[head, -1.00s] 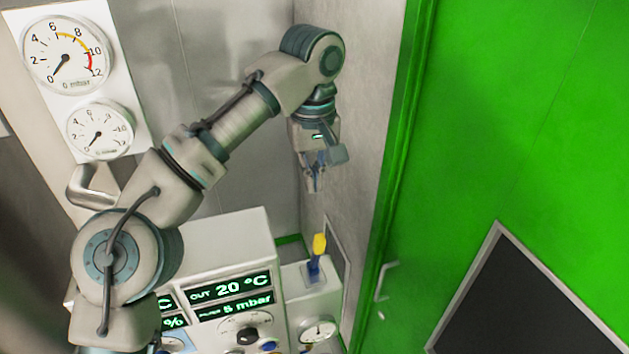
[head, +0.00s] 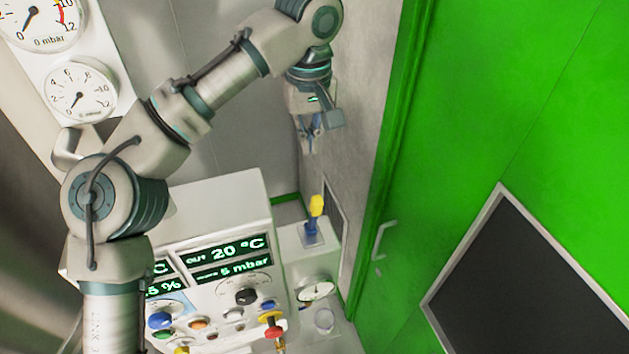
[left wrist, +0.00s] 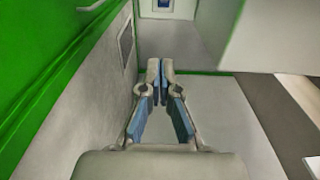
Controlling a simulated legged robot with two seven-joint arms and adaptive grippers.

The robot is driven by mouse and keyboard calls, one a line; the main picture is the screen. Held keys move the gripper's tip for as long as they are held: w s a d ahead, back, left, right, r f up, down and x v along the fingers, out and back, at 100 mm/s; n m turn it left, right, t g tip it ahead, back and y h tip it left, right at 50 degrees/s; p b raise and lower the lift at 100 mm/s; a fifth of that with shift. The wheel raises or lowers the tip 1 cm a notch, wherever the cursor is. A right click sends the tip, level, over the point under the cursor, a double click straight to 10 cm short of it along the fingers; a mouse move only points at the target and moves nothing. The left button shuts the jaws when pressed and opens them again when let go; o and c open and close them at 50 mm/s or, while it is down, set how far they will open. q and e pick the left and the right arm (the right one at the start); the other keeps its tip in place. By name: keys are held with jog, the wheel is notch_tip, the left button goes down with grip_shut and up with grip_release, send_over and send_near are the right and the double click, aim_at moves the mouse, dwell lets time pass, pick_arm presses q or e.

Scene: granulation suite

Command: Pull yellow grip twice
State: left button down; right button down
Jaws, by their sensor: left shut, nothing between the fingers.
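The yellow grip (head: 316,205) tops a short blue stem that stands on a small white box (head: 300,262) beside the control panel. My left gripper (head: 308,148) hangs above the grip in the head view, pointing down, with a clear gap between them. Its fingertips also show in the left wrist view (left wrist: 160,62); they are together with nothing between them. The yellow grip cannot be made out in the left wrist view. My right gripper is in neither view.
A control panel (head: 215,215) with lit displays, coloured buttons and knobs stands left of the white box. A green door (head: 480,120) with a handle (head: 384,238) and a grey wall (head: 350,120) stand to the right. Two round gauges (head: 80,92) hang at upper left.

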aim_at(313, 217)
pick_arm(q)
jog(key=s+f, duration=0.1)
jog(key=f, duration=0.1)
jog(key=s+f, duration=0.1)
jog(key=f, duration=0.1)
jog(key=s+f, duration=0.2)
jog(key=f, duration=0.1)
jog(key=shift+d, duration=0.4)
jog(key=shift+w, duration=0.1)
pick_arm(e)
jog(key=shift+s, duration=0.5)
pick_arm(q)
jog(key=shift+d+f, duration=0.1)
jog(key=shift+d, duration=0.1)
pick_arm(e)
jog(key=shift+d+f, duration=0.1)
